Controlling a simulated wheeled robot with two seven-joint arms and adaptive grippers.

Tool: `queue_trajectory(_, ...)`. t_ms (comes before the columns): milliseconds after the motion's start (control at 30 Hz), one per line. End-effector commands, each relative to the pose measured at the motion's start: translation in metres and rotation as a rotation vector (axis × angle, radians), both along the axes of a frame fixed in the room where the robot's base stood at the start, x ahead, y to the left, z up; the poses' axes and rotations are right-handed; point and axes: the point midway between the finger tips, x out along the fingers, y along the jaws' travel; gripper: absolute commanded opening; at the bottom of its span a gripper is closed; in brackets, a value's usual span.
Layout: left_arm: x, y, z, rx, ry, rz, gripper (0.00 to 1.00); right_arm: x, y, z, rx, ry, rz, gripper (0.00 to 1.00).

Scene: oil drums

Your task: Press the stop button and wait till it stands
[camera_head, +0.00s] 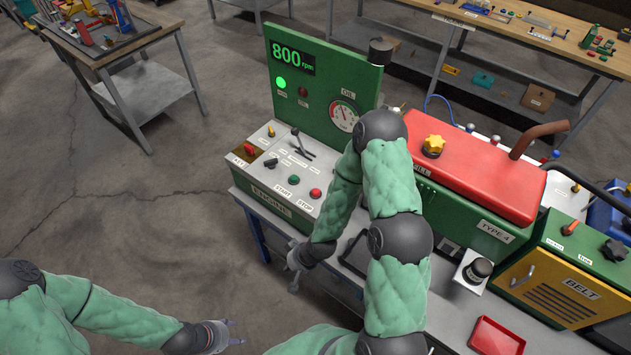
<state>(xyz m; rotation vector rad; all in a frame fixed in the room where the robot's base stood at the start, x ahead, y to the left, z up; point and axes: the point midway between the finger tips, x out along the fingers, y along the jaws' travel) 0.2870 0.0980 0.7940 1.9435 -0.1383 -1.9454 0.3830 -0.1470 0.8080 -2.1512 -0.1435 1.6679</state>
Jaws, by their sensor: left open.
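The red stop button (315,193) sits on the white top of the engine control panel (272,180), with a STOP label beside it. The green start button (294,180) is to its left. The display (290,57) reads 800 rpm, and a green lamp (281,83) glows below it. My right gripper (293,282) hangs in front of the panel, lower in the picture than the stop button and apart from it. Its fingers are small and dark, so I cannot tell whether they are open. My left gripper (232,336) is open and empty over the floor at the bottom.
A red-topped green engine (475,165) stands right of the panel, with an oil gauge (343,115) on the upright board. A black-capped container (477,270), red tray (497,338) and belt box (560,285) stand at right.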

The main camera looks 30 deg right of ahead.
Motion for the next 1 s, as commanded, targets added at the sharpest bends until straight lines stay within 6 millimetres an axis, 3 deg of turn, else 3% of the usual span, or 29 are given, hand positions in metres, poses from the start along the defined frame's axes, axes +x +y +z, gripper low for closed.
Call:
queue_trajectory(33,0.000,0.000,0.026,0.000,0.000,0.000,0.54,0.019,-0.015,0.032,-0.008,-0.050,-0.015,0.00)
queue_trajectory(200,0.000,0.000,0.069,0.000,0.000,0.000,0.54,0.070,-0.062,0.096,-0.040,-0.203,-0.044,0.00)
queue_trajectory(500,0.000,0.000,0.133,0.000,0.000,0.000,0.54,0.127,-0.147,0.204,-0.127,-0.421,-0.066,0.00)
queue_trajectory(700,0.000,0.000,0.150,0.000,0.000,0.000,0.54,0.140,-0.176,0.237,-0.164,-0.485,-0.067,0.00)
queue_trajectory(1000,0.000,0.000,0.151,0.000,0.001,0.000,0.54,0.142,-0.181,0.241,-0.172,-0.497,-0.064,0.00)
